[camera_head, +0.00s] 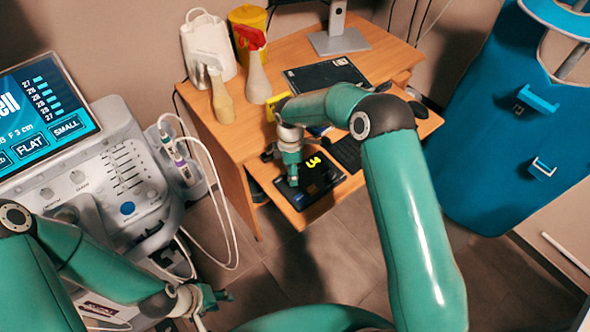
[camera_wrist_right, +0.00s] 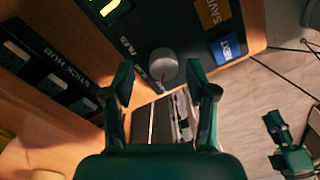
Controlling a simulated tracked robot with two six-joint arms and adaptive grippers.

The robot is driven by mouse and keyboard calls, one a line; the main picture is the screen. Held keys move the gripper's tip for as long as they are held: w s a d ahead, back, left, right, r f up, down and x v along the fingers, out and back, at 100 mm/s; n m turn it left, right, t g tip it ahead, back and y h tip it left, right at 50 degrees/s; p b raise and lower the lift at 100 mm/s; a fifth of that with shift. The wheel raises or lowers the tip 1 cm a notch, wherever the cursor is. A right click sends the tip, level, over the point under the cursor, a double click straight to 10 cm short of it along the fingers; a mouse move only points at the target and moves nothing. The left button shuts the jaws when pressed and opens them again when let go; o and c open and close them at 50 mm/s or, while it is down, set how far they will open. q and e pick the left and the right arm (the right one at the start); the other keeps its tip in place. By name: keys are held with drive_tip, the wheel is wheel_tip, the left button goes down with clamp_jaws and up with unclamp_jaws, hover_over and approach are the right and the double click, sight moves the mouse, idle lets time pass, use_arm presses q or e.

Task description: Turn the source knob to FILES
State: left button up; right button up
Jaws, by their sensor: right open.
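The source knob (camera_wrist_right: 163,64) is a round grey dial on a dark panel (camera_wrist_right: 165,25). In the right wrist view it sits just beyond and between the fingertips of my open right gripper (camera_wrist_right: 160,82), with no visible contact. In the head view my right gripper (camera_head: 291,180) reaches down over the panel (camera_head: 322,183), hiding the knob. My left gripper (camera_head: 212,302) is empty with fingers apart, low by the ultrasound machine; it also shows in the right wrist view (camera_wrist_right: 290,145).
The panel has a yellow display (camera_head: 313,162), an orange SAVE label (camera_wrist_right: 215,12) and a blue button (camera_wrist_right: 228,47). A stick hub (camera_wrist_right: 45,70) lies beside it.

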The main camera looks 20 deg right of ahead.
drive_tip(key=shift+f, duration=0.4)
drive_tip(key=shift+c, duration=0.2)
